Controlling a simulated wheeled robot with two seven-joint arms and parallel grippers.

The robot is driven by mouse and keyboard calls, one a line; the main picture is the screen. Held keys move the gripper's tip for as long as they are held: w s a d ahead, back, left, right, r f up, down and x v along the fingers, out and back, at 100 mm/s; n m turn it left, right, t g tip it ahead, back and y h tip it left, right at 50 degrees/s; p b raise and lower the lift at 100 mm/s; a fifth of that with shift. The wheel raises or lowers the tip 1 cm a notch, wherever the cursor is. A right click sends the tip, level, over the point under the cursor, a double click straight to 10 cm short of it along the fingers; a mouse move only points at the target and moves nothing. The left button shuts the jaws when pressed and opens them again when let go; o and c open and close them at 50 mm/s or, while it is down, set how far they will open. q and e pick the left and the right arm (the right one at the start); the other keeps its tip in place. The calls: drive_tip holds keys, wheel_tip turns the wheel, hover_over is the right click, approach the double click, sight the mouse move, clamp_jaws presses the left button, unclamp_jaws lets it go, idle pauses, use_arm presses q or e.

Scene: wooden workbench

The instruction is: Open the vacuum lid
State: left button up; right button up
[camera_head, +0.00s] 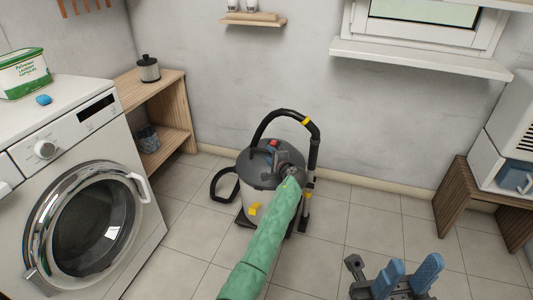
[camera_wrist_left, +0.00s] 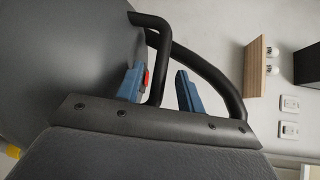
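The vacuum (camera_head: 258,195) stands upright on the floor near the back wall, a grey drum with a dark lid (camera_head: 262,160), a red button (camera_head: 273,144) and a black hose. My left arm in its green sleeve reaches over it and hides part of its front and lid. My left gripper (camera_wrist_left: 161,90) is at the lid, its blue fingers apart. In the left wrist view a black handle bar (camera_wrist_left: 157,70) passes between the fingers, with a gap to the right finger. My right gripper (camera_head: 408,275) is low at the right with its blue fingers apart and empty, away from the vacuum.
A white washing machine (camera_head: 60,140) stands at the left, with a detergent box (camera_head: 22,72) on top. A wooden shelf unit (camera_head: 165,95) is beside it. A wooden bench (camera_head: 455,205) stands at the right. The tiled floor (camera_head: 360,225) right of the vacuum is clear.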

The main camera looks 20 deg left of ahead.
sight(268, 152)
use_arm(q)
drive_tip(key=shift+x, duration=1.65)
clamp_jaws()
